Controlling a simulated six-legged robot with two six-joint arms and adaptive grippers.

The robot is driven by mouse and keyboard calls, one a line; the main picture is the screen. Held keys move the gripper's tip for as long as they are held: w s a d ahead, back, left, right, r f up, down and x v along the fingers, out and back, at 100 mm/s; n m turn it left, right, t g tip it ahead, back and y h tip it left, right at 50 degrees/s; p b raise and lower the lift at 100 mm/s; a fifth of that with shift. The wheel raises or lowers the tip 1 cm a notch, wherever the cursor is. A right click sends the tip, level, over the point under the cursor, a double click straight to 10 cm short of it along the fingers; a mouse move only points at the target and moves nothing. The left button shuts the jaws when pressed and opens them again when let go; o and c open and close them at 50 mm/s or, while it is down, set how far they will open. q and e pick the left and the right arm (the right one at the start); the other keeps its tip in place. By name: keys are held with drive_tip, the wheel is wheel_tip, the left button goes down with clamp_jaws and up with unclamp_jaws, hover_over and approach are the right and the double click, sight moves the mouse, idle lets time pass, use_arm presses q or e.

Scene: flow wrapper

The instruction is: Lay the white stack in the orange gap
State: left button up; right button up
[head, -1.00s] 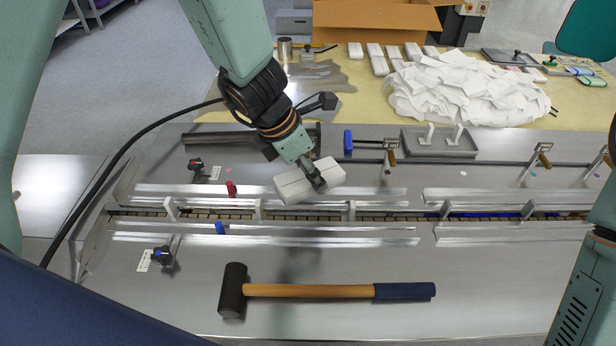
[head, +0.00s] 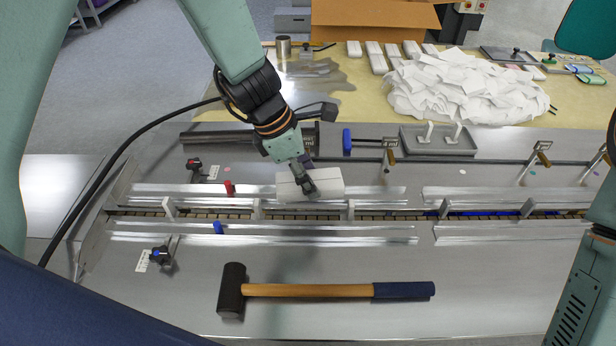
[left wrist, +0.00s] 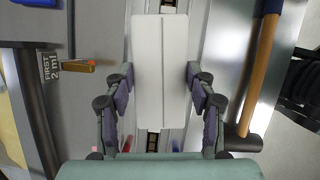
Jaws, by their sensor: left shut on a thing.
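The white stack (head: 330,184) is a pale block with a line along its length. My left gripper (head: 305,186) is shut on it; in the left wrist view a finger lies on each long side of the stack (left wrist: 161,60). The stack is held over the back rail of the conveyor channel (head: 230,212), roughly in line with it. White upright lugs (head: 351,209) divide the channel into gaps. I cannot make out any orange in these gaps. My right gripper is not in view; only part of that arm shows at the right.
A black-headed mallet (head: 310,290) lies on the steel deck in front of the channel. Red (head: 229,188) and blue (head: 218,227) knobs stand by the rails. A grey tray (head: 438,143) and a heap of white sheets (head: 465,88) lie behind.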

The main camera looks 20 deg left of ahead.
use_arm(q)
drive_tip(key=shift+a+f+m+g, duration=0.2)
drive_tip(key=shift+f+m+g, duration=0.1)
drive_tip(key=shift+f+m, duration=0.45)
drive_tip(key=shift+s+d+f+b, duration=0.15)
drive_tip(key=shift+f+b, duration=0.4)
drive_tip(key=shift+b, duration=0.35)
wheel_tip(320, 180, down, 2)
drive_tip(key=shift+f+b, duration=0.15)
drive_tip(key=shift+b, duration=0.95)
drive_tip(key=shift+f+b, duration=0.95)
drive_tip(key=shift+b, duration=0.15)
drive_tip(key=shift+f, duration=0.4)
drive_tip(key=shift+f, duration=0.2)
